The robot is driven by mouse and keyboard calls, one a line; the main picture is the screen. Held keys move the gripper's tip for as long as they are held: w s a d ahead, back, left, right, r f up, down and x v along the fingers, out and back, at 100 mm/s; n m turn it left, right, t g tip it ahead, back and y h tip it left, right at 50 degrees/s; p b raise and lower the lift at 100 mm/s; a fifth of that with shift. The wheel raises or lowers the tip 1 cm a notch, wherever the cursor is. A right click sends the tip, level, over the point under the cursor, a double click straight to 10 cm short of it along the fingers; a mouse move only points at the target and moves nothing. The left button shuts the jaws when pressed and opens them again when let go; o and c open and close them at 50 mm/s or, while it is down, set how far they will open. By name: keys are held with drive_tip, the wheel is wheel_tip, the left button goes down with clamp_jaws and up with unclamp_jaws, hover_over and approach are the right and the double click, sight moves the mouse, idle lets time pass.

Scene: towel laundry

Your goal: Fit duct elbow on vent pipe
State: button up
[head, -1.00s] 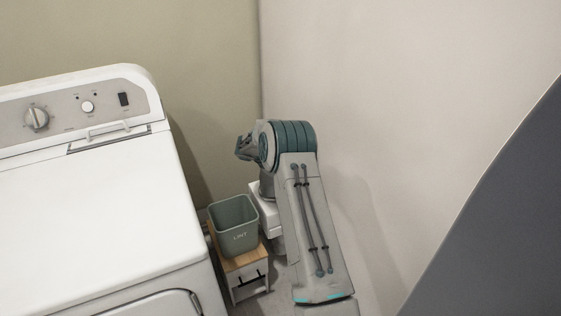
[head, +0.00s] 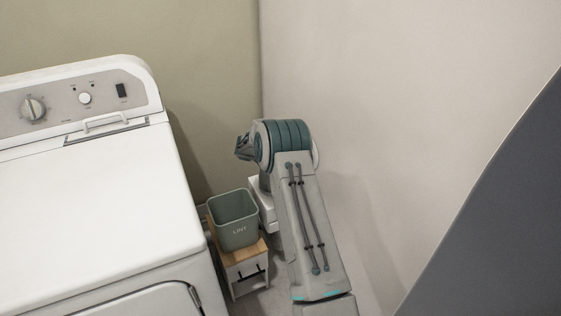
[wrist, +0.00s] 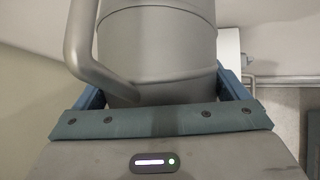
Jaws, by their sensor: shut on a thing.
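In the wrist view a grey metal cylindrical piece, apparently the duct elbow (wrist: 160,45), stands between the blue fingers of my gripper (wrist: 160,92). The gripper is shut on it. A bent grey bar, like a handle, runs down its left side, and a seam rings its body. Its upper end is cut off by the frame, so its opening is hidden. I cannot make out the vent pipe for certain in either view.
A white dryer-like appliance (head: 90,200) fills the left of the head view. A green bin marked LINT (head: 233,222) stands on a small wood-topped stool (head: 244,272) beside it. Walls close in behind and to the right. A horizontal rail or pipe (wrist: 288,80) shows right in the wrist view.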

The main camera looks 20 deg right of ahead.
drive_tip(key=o, duration=1.1)
